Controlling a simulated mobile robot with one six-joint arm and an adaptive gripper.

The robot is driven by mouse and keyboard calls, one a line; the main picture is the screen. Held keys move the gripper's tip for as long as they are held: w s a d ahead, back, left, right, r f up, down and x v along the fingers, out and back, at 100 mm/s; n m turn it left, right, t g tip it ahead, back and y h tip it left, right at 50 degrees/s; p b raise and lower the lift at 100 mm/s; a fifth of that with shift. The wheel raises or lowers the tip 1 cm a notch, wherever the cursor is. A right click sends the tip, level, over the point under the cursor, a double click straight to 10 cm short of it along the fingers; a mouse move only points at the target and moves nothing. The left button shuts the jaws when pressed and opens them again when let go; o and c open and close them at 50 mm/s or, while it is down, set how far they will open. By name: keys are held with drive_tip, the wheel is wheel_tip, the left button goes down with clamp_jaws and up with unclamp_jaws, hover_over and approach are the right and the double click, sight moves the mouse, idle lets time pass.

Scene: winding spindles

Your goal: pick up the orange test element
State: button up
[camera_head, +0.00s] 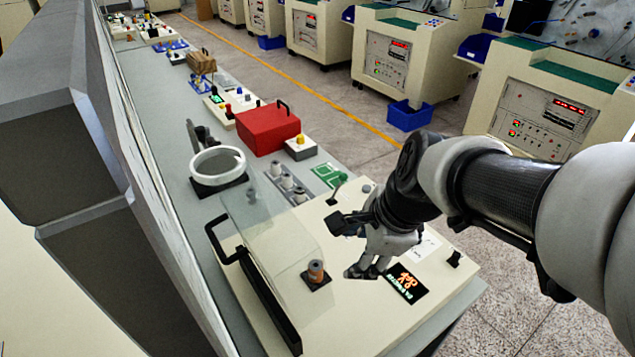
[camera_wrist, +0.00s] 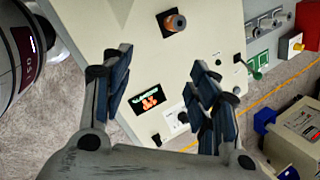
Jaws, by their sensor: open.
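The orange test element (camera_head: 316,270) is a small orange-brown cylinder standing upright on a dark square pad on the cream test box. In the wrist view the orange test element (camera_wrist: 174,21) shows near the top middle, beyond my fingertips. My gripper (camera_head: 366,272) is to its right in the head view, above the box (camera_head: 250,338) and apart from the element. In the wrist view my gripper (camera_wrist: 158,72) has its two dark padded fingers spread wide with nothing between them.
A clear cover with a black handle (camera_head: 262,300) stands left of the element. A lit display (camera_head: 405,284) and a green-knobbed lever (camera_head: 338,184) are on the box. A red case (camera_head: 268,128) and a white ring (camera_head: 218,166) stand farther along the bench.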

drive_tip(key=w+a+f+m+b, duration=0.1)
drive_tip(key=w+a+f+m, duration=0.1)
drive_tip(key=f, duration=0.3)
drive_tip(key=w+a+f+m+b, duration=0.2)
drive_tip(key=w+f+m, duration=0.2)
drive_tip(key=f, duration=0.1)
drive_tip(key=w+a+f+m+b, duration=0.1)
drive_tip(key=w+f+m, duration=0.2)
drive_tip(key=f, duration=0.2)
drive_tip(key=shift+a+y+b, duration=0.35)
drive_tip(key=shift+a+y, duration=0.05)
drive_tip(key=shift+g, duration=0.3)
drive_tip(key=shift+b+x, duration=1.65)
drive_tip(key=shift+x, duration=1.4)
drive_tip(key=shift+r, duration=0.15)
drive_tip(key=c, duration=1.2)
drive_tip(key=shift+o, duration=0.2)
